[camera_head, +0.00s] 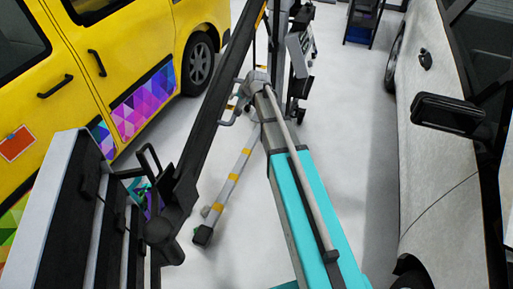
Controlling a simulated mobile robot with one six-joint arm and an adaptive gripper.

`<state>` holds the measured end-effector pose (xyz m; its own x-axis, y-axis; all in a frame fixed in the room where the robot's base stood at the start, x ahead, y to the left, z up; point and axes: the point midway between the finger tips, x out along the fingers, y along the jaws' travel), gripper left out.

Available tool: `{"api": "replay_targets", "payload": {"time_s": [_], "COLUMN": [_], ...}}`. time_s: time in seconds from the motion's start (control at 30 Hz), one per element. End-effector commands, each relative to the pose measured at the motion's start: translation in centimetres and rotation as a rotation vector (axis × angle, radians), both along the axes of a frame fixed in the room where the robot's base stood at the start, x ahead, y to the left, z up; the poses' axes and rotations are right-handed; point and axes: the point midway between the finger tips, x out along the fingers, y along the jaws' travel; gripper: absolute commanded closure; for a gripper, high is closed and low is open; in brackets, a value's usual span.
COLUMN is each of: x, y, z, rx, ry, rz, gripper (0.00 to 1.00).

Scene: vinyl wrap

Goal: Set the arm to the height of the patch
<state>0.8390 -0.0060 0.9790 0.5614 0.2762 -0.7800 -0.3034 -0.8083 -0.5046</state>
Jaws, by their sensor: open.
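A small orange-red rectangular patch (17,143) with a pale border sits on the side of the yellow van (120,50), at the left edge of the camera_head view. Larger patches of multicoloured triangle pattern (145,100) lie lower on the van's side, and more of this pattern shows at the lower left. A long dark bar (215,95) runs diagonally down to a dark jointed bracket (165,225) beside a white panel with black strips (65,215). I cannot make out my gripper in this view.
A teal and grey beam (312,215) with a pale rod runs down the middle. A grey leg with yellow bands (232,180) reaches the pale floor (355,140). A whitish car (440,180) with a black mirror (447,113) stands at the right. Clear floor lies between the beam and the car.

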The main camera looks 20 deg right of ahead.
Motion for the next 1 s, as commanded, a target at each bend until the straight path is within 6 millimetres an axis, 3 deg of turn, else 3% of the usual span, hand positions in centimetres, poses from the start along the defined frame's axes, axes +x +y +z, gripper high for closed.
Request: {"api": "replay_targets", "payload": {"time_s": [0.47, 1.0], "x": [-1.4, -4.6], "y": [1.0, -0.8], "z": [4.2, 8.7], "rx": [0.028, 0.028], "ry": [0.037, 0.036], "rz": [0.001, 0.001], "gripper": [0.35, 0.35]}}
